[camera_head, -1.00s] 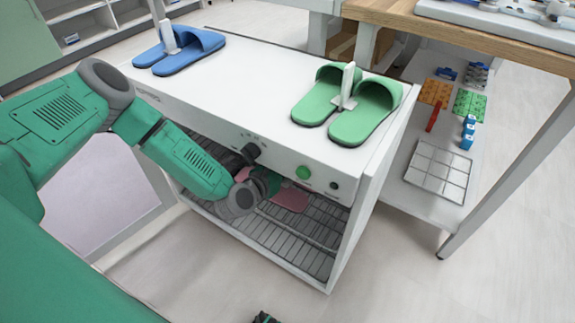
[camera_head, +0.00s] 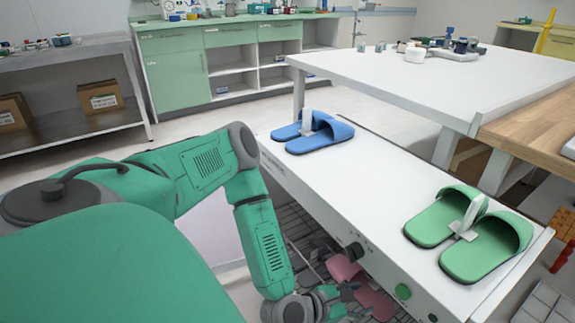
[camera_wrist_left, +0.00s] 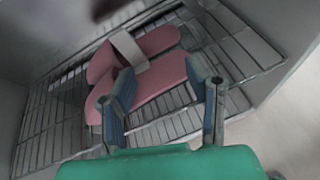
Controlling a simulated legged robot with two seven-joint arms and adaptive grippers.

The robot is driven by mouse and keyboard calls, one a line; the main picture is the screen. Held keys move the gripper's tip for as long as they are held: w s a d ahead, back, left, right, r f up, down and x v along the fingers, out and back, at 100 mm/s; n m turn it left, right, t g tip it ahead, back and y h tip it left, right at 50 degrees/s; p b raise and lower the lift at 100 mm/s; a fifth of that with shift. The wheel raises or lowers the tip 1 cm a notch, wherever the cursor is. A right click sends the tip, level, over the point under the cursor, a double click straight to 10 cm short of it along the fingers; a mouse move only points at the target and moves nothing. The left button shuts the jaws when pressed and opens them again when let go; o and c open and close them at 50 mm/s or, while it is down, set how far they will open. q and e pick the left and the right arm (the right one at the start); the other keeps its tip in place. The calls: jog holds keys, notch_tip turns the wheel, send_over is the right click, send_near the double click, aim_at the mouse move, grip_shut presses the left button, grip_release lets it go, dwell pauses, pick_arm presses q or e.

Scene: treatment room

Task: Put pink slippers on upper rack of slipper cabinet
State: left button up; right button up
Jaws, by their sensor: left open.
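The pink slippers (camera_head: 344,268) are partly hidden behind my left gripper in the head view. In the left wrist view the pair of pink slippers (camera_wrist_left: 160,82), joined by a pale strap, lies on a wire rack (camera_wrist_left: 62,118) inside the white slipper cabinet (camera_head: 385,205). I cannot tell which rack level this is. My left gripper (camera_head: 345,300) is at the cabinet's open front. In the wrist view its two fingers (camera_wrist_left: 165,88) are apart, near the closer slipper, with no slipper clearly gripped. My right gripper is not in view.
Blue slippers (camera_head: 313,132) and green slippers (camera_head: 468,232) stand on the cabinet top, each pair with a white upright holder. A white table (camera_head: 430,85) stands behind.

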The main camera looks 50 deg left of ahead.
pick_arm(q)
jog(key=s+d+f+m+g+h, duration=0.25)
jog(key=s+d+m+g, duration=0.6)
jog(key=s+m, duration=0.7)
jog(key=s+a+r+m+g+y, duration=0.1)
jog(key=s+a+m+g+y, duration=0.3)
jog(key=a+m, duration=0.7)
jog(key=s+m+y, duration=0.1)
jog(key=s+m, duration=0.1)
jog(key=m, duration=0.3)
jog(key=shift+s+r, duration=0.2)
jog(key=shift+s, duration=0.15)
jog(key=shift+y, duration=0.25)
